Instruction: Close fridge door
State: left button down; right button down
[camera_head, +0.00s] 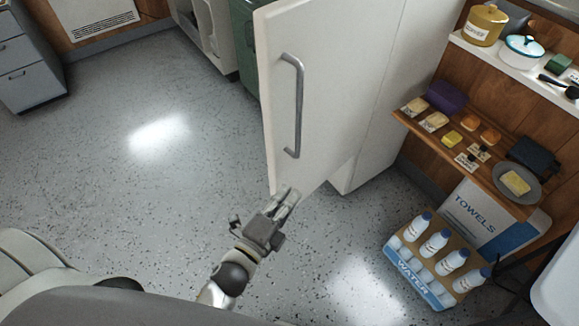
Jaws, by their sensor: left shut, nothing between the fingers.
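The white fridge door (318,85) stands in the upper middle of the head view, with a grey bar handle (298,105) on its face. The door looks partly open, its near edge swung out from the white fridge body (385,75). My left gripper (289,194) is shut and empty at the door's lower near corner. Its fingertips overlap the door's bottom edge in the picture; I cannot tell whether they touch it. My right gripper is not in view. The inside of the fridge is hidden behind the door.
A wooden shelf (478,168) with food packs and a plate is on the right. Below it, a pack of water bottles (408,262) stands on the floor before a towels box (490,222). A grey drawer cabinet (28,75) is far left. The speckled floor (130,190) at left is clear.

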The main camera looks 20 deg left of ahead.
aim_at(289, 168)
pick_arm(q)
jog(key=w+a+p, duration=0.1)
jog(key=w+a, duration=0.1)
jog(key=w, duration=0.6)
jog(key=shift+a, duration=0.15)
